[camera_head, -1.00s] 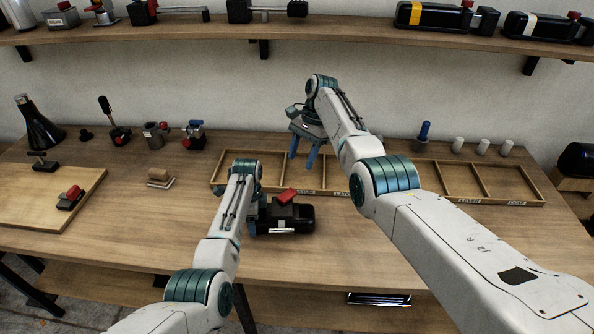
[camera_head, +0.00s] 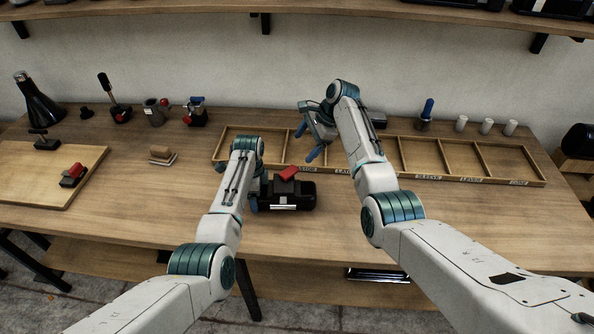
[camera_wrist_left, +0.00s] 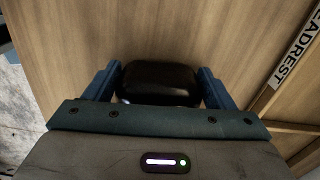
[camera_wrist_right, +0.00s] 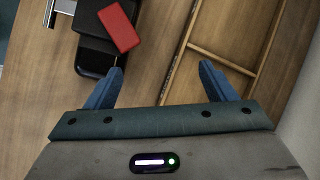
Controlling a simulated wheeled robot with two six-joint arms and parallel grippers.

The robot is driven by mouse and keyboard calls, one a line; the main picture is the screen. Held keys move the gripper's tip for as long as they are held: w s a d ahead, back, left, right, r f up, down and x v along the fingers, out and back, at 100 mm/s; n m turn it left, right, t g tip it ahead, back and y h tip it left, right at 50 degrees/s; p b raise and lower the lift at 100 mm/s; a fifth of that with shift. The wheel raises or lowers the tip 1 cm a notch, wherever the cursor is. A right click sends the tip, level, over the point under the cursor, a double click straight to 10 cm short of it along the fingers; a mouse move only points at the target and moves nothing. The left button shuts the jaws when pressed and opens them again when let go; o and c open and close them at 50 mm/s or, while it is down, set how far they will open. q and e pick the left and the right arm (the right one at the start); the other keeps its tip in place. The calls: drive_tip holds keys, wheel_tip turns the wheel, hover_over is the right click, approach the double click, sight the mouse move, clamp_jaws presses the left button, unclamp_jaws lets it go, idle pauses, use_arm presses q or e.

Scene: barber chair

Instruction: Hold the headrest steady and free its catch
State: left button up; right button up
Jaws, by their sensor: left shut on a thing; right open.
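The headrest (camera_head: 299,199) is a black padded block lying on the bench in front of the divided tray. Its catch (camera_head: 288,173) is a red lever on top, tilted up. My left gripper (camera_wrist_left: 158,84) is shut on the headrest's left end, with a blue finger on each side of the black body. My right gripper (camera_head: 311,143) is open and empty above the tray, behind and to the right of the catch. In the right wrist view the red catch (camera_wrist_right: 119,27) shows beyond the left fingertip, apart from it.
The shallow wooden tray (camera_head: 478,180) with labelled compartments runs along the bench behind the headrest. A wooden board (camera_head: 30,190) with a small red-topped clamp (camera_head: 73,175) lies at left. A blue-handled tool (camera_head: 426,112) and white cylinders (camera_head: 486,126) stand at the back right.

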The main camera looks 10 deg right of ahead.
sight(292, 173)
drive_tip(key=s+f+m+t, duration=0.1)
drive_tip(key=m, duration=0.1)
drive_tip(key=s+d+f+m+t+y, duration=0.1)
drive_tip(key=s+m+t, duration=0.1)
drive_tip(key=s+d+f+m+t, duration=0.1)
drive_tip(key=s+m+t, duration=0.1)
drive_tip(key=shift+s+d+f+y, duration=0.1)
drive_tip(key=shift+f+y, duration=0.1)
drive_tip(key=shift+y, duration=0.2)
drive_tip(key=s+d+r+m+t+y, duration=0.1)
drive_tip(key=s+r+m+t, duration=0.25)
drive_tip(key=s+m, duration=0.55)
drive_tip(key=shift+n+t, duration=0.55)
drive_tip(key=shift+n, duration=0.25)
drive_tip(key=x, duration=0.7)
drive_tip(key=s+f+x, duration=0.1)
drive_tip(key=x, duration=0.2)
drive_tip(key=shift+w+a+f, duration=0.15)
drive_tip(key=shift+a+f, duration=0.05)
drive_tip(key=shift+a, duration=0.4)
drive_tip(key=c, duration=1)
